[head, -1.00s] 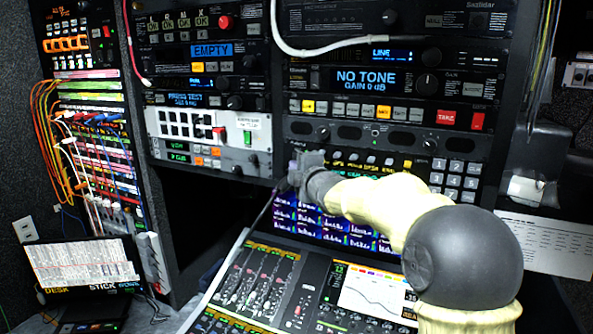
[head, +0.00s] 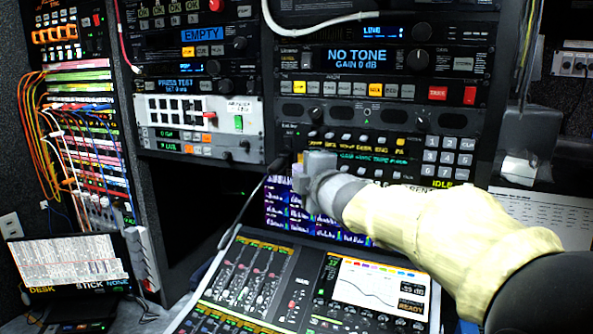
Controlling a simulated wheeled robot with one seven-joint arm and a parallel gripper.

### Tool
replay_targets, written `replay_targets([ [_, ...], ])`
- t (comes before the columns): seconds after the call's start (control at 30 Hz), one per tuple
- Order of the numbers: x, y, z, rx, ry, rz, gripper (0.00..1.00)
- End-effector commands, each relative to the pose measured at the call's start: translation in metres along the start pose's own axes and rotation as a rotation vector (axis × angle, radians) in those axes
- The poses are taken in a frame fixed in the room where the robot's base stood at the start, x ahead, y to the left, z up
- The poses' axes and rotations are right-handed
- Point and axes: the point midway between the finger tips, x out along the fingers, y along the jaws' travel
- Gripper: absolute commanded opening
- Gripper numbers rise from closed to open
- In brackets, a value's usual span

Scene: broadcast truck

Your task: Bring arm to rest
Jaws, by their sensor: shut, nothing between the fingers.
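My gripper (head: 303,180) is at the end of my cream-sleeved arm, which reaches in from the right edge of the head view. The gripper is grey and shut, with nothing held. It is in front of the rack, beside the keypad panel (head: 400,160) and over the purple meter screen (head: 280,208). I cannot tell whether it touches the panel. The fingertips are small and partly hidden by the gripper body.
A mixing console (head: 250,275) with faders and a touch screen (head: 382,287) lies below my arm. A patch bay with orange cables (head: 30,110) and a laptop (head: 72,265) are at left. A paper sheet (head: 540,215) hangs at right.

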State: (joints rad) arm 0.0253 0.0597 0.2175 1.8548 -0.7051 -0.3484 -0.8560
Motion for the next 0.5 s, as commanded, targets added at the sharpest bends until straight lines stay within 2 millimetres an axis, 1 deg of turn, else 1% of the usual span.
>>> replay_targets([
  [0.27, -0.002, 0.000, 0.004, 0.001, -0.006, 0.001, 0.00],
  [0.37, -0.003, -0.003, 0.008, 0.015, -0.016, -0.008, 0.00],
  [0.47, -0.006, -0.021, 0.017, 0.083, -0.054, -0.051, 0.00],
  [0.5, -0.009, -0.034, 0.023, 0.131, -0.081, -0.081, 0.00],
])
